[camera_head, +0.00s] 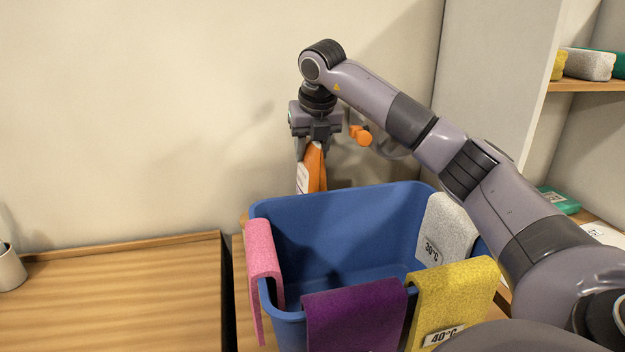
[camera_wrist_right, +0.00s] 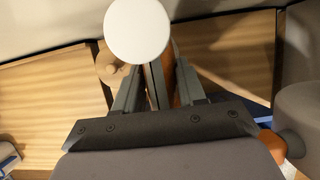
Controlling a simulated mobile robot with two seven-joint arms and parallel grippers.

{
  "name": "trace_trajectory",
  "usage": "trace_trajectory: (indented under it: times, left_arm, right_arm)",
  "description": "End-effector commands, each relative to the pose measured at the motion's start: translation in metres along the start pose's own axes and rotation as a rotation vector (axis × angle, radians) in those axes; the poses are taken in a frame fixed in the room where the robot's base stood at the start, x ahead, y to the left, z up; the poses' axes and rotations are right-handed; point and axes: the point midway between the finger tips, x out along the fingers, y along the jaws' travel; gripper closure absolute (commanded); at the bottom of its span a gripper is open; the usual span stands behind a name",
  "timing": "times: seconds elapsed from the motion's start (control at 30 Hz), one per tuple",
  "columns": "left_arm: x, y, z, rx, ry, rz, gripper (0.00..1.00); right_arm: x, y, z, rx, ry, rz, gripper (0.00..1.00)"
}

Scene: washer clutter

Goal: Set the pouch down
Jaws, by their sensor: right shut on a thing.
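The orange pouch (camera_head: 315,170) with a white label hangs upright below my right gripper (camera_head: 314,146) in the head view. That gripper is shut on its top and holds it behind the blue bin's back rim. The bin hides the pouch's lower end, so I cannot tell whether it touches a surface. In the right wrist view the pouch shows as an orange strip (camera_wrist_right: 178,88) between the fingers (camera_wrist_right: 157,88). A white round disc (camera_wrist_right: 137,30) covers part of that view; I cannot tell what it is. My left gripper is not in view.
The blue bin (camera_head: 330,226) has pink (camera_head: 262,255), purple (camera_head: 355,315), yellow (camera_head: 455,295) and grey (camera_head: 447,228) cloths over its rim. A wooden surface (camera_head: 120,290) at left is mostly clear, with a white cup (camera_head: 10,268). Shelves (camera_head: 585,86) stand at right.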

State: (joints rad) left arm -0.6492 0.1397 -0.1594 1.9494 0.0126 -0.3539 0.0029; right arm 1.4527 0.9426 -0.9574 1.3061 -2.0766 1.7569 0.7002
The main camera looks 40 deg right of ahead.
Motion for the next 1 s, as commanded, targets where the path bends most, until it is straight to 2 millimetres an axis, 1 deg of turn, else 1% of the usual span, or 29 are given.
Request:
trace_trajectory:
  times: [0.03,0.1,0.27,0.53,0.63,0.9,0.93,0.97,1.0]
  left_arm:
    - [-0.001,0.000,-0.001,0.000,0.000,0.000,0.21]
    - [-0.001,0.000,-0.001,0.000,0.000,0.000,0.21]
    - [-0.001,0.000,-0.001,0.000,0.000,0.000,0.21]
    - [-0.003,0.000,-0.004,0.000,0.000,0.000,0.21]
    - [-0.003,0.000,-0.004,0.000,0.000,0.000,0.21]
    - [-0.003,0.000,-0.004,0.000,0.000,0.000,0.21]
    - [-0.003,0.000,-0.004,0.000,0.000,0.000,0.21]
    - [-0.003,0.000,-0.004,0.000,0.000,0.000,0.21]
    - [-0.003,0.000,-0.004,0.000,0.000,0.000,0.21]
  right_arm:
    - [0.008,-0.001,-0.004,-0.001,-0.001,0.000,1.00]
    - [0.016,0.000,-0.007,-0.001,-0.003,0.002,1.00]
    - [0.026,0.000,-0.010,0.001,-0.004,0.002,1.00]
    - [0.059,0.000,-0.024,0.000,-0.002,0.001,1.00]
    - [0.064,0.000,-0.026,0.001,-0.004,0.002,1.00]
    - [0.065,0.000,-0.026,0.001,-0.004,0.003,1.00]
    - [0.066,0.000,-0.027,0.000,-0.001,0.001,0.50]
    - [0.066,0.000,-0.027,0.000,-0.001,0.001,0.41]
    - [0.066,0.000,-0.027,0.000,-0.001,0.001,0.34]
